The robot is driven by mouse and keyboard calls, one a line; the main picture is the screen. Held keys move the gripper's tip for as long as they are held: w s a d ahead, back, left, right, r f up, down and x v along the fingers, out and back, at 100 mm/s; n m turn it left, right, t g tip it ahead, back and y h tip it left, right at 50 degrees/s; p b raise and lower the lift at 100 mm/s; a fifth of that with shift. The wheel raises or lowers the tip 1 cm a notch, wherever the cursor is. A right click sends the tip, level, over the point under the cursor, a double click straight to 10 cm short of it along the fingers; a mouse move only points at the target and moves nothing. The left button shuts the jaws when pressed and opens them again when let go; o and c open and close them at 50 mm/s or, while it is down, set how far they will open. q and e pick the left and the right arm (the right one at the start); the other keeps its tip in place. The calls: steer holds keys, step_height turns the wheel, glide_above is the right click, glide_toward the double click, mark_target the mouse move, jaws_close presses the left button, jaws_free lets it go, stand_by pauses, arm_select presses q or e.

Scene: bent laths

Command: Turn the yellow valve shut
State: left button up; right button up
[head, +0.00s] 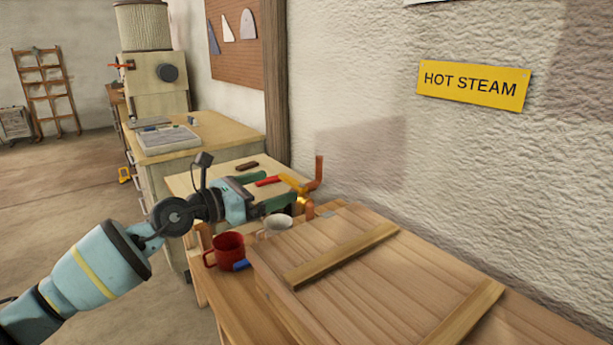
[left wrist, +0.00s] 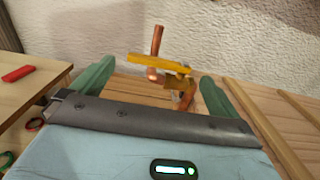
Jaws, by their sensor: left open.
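The yellow valve handle (head: 291,183) sits on a copper pipe (head: 319,171) near the wall, beyond the far end of the wooden box. In the left wrist view the yellow handle (left wrist: 160,64) lies crosswise in front of the upright copper pipe (left wrist: 156,40), with a brass body below its right end. My left gripper (head: 281,190) reaches toward the valve with its green fingers apart. In the left wrist view the handle shows beyond and between the two fingers (left wrist: 155,84); I see no clear contact. My right gripper is not in view.
A wooden box with raised slats (head: 370,275) fills the bench's right side. A red mug (head: 229,250) and a pale mug (head: 278,224) stand below my left gripper. A red block (left wrist: 18,73) lies on the neighbouring table. A yellow HOT STEAM sign (head: 473,85) hangs on the wall.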

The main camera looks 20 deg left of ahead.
mark_target(288, 181)
arm_select(q)
steer(key=shift+w+d, duration=0.2)
steer(key=x, duration=0.5)
steer(key=shift+w+d, duration=0.25)
steer(key=shift+w, duration=0.05)
steer(key=shift+w+d+b, duration=0.3)
steer(key=shift+w+d, duration=0.05)
steer(key=shift+w, duration=0.15)
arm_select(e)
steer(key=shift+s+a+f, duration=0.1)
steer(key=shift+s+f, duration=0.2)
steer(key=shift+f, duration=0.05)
arm_select(q)
steer(key=shift+c, duration=0.3)
